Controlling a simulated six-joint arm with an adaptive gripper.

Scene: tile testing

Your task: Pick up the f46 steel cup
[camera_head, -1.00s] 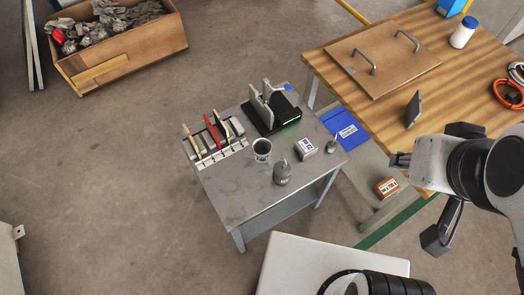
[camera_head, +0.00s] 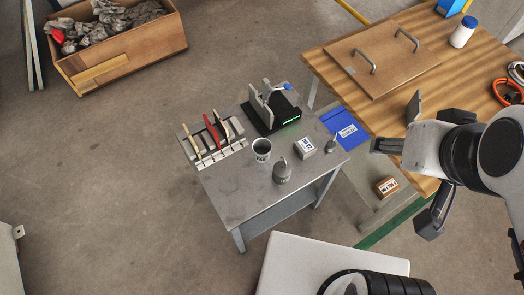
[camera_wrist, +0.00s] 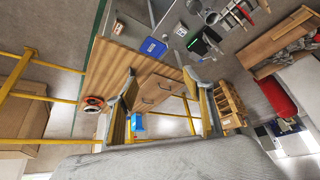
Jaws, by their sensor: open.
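The steel cup (camera_head: 262,149) stands upright on the small grey table (camera_head: 232,196), near its middle, with a dark marking on its side. A grey bottle-like container (camera_head: 282,172) stands just in front of it to the right. My gripper (camera_head: 402,187) is at the right of the head view, well apart from the cup, with its fingers spread and nothing between them. In the wrist view my gripper (camera_wrist: 163,80) also shows open and empty.
A rack with upright tiles (camera_head: 213,137) stands left of the cup and a black device (camera_head: 272,118) behind it. A small white box (camera_head: 305,147) is to the right. The wooden workbench (camera_head: 330,62) lies to the back right. The table's front left is clear.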

